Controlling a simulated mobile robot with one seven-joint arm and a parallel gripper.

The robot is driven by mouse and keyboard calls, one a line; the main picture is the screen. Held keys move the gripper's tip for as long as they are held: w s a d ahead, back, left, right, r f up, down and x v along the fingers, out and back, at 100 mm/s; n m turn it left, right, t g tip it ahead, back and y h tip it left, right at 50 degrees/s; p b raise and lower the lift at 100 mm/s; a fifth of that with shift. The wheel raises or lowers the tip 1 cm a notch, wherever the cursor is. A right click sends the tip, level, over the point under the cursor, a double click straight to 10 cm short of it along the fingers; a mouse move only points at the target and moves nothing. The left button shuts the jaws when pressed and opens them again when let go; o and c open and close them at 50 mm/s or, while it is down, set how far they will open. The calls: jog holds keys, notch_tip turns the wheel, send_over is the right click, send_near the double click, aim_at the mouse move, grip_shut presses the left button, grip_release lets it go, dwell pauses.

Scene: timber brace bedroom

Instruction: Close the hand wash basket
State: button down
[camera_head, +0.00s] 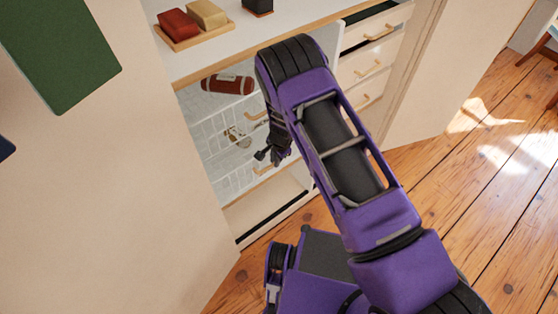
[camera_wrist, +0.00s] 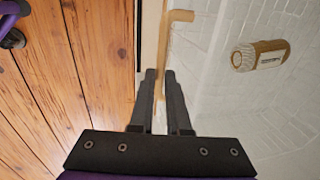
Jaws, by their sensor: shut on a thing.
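White wire baskets stand one above the other in the open closet. The lower basket (camera_head: 215,163) holds a gold-and-white roll-shaped item (camera_head: 236,137), also in the wrist view (camera_wrist: 259,55). Which basket is the hand wash one, I cannot read. My gripper (camera_head: 268,155) is at the baskets' front, partly covered by my arm. In the wrist view my gripper's fingertips (camera_wrist: 160,74) close on a thin tan wooden front edge (camera_wrist: 160,50). A wooden handle (camera_wrist: 181,16) sticks out farther along. The fingers' exact contact is hard to see.
A red-brown item (camera_head: 228,84) lies in the upper basket. Drawers with wooden handles (camera_head: 367,69) stand to the right. A wooden tray (camera_head: 222,32) with red and tan blocks sits on the shelf above. Wooden floor (camera_head: 470,190) is clear at right.

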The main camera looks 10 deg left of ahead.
jog(key=shift+w+a+r, duration=0.1)
jog(key=shift+w+a, duration=0.1)
jog(key=c, duration=1.2)
grip_release()
jog(key=shift+o, duration=0.2)
notch_tip(320, 180, up, 17)
jog(key=s+d+p, duration=0.2)
jog(key=p, duration=0.1)
jog(key=shift+d, duration=0.35)
jog(key=shift+s, duration=0.1)
